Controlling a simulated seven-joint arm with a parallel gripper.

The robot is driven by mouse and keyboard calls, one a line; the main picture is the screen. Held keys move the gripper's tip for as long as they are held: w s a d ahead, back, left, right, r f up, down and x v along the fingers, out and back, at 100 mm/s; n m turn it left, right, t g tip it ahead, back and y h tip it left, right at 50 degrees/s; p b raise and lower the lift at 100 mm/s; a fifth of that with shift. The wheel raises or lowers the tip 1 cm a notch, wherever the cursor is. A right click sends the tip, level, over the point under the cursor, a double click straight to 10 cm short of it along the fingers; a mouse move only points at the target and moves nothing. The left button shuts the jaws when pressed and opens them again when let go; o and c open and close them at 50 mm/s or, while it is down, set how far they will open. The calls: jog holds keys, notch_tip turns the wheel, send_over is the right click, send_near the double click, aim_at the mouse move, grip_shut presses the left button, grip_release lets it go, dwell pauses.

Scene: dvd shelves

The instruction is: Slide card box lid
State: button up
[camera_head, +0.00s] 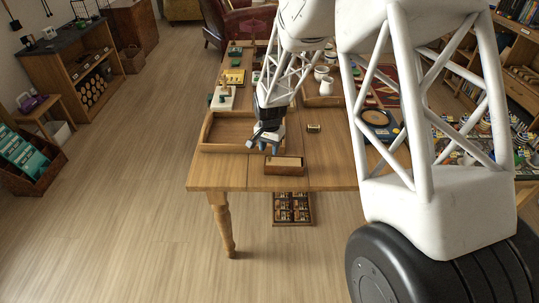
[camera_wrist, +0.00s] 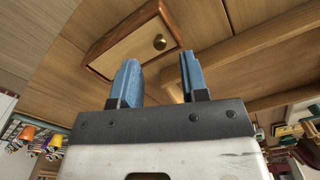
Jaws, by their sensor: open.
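The card box (camera_head: 284,167) is a small wooden box on the table near its front edge. In the wrist view the card box (camera_wrist: 97,43) shows a dark reddish-brown frame and a paler lid (camera_wrist: 137,46) with a round brass knob (camera_wrist: 160,42). My gripper (camera_head: 269,148) has blue fingers and is just behind the box, by the right end of a wooden tray. In the wrist view my gripper (camera_wrist: 157,72) is open and empty. The knob shows between the fingers, beyond the tips and apart from them. The lid looks closed.
The wooden tray (camera_head: 205,132) lies left of my gripper; its raised rim (camera_wrist: 265,70) seems to run along the right of the wrist view. A small box (camera_head: 314,128) sits to the right. The bare table (camera_head: 335,165) is free right of the card box. The front edge is close.

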aim_at(270, 157)
jog(key=shift+f, duration=1.85)
jog(key=shift+c, duration=0.2)
grip_shut()
